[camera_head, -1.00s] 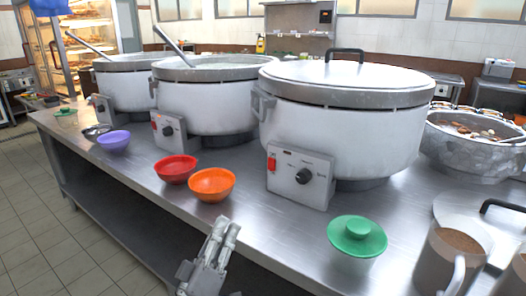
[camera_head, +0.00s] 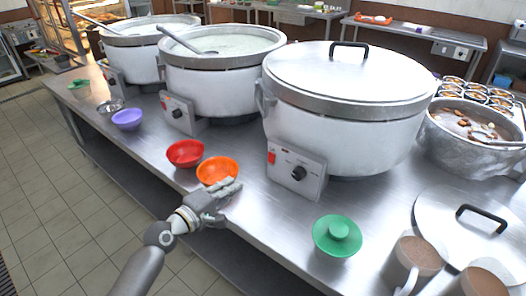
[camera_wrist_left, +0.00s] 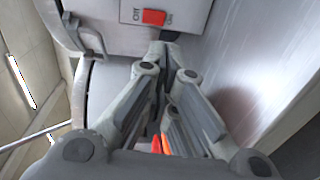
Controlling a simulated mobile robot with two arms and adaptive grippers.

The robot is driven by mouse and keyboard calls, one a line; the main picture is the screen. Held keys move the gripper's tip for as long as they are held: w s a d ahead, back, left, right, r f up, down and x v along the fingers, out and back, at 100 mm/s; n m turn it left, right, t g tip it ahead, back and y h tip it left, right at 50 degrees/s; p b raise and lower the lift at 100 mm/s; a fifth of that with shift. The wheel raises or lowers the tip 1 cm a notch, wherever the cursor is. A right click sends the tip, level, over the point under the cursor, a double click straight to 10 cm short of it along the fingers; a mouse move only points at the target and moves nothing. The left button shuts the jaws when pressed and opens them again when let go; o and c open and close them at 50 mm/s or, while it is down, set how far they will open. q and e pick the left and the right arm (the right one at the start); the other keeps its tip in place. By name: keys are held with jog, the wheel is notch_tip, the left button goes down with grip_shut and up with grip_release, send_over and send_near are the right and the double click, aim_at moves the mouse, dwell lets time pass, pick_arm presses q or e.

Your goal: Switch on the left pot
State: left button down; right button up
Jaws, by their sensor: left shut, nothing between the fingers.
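Three white pots stand in a row on a steel counter: the left pot (camera_head: 140,55), the middle pot (camera_head: 215,80) and the lidded near pot (camera_head: 340,135). The left pot's control box (camera_head: 116,86) is small and partly hidden. The middle pot has a red switch (camera_head: 163,105), as does the near pot (camera_head: 271,158). My left gripper (camera_head: 238,186) is shut and empty, in front of the orange bowl and left of the near pot's control box. In the left wrist view, a red switch (camera_wrist_left: 153,17) marked OFF and ON is beyond the fingertips (camera_wrist_left: 165,42); I cannot tell which pot's.
A red bowl (camera_head: 185,152), orange bowl (camera_head: 217,169) and purple bowl (camera_head: 127,119) line the front edge of the counter (camera_head: 265,215).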

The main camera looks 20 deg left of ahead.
aim_at(268, 159)
pick_arm(q)
jog(key=shift+r, duration=0.15)
pick_arm(e)
jog(key=shift+s+d+r+g, duration=0.1)
jog(key=shift+s+d+g, duration=0.05)
jog(key=shift+s, duration=0.4)
jog(key=shift+s+d+r+g, duration=0.1)
jog(key=shift+s+d+g, duration=0.05)
jog(key=shift+s, duration=0.35)
pick_arm(q)
jog(key=shift+w, duration=0.1)
jog(key=x, duration=1.4)
jog(key=shift+d+p, duration=0.1)
jog(key=shift+p, duration=0.3)
pick_arm(e)
jog(key=shift+r, duration=0.2)
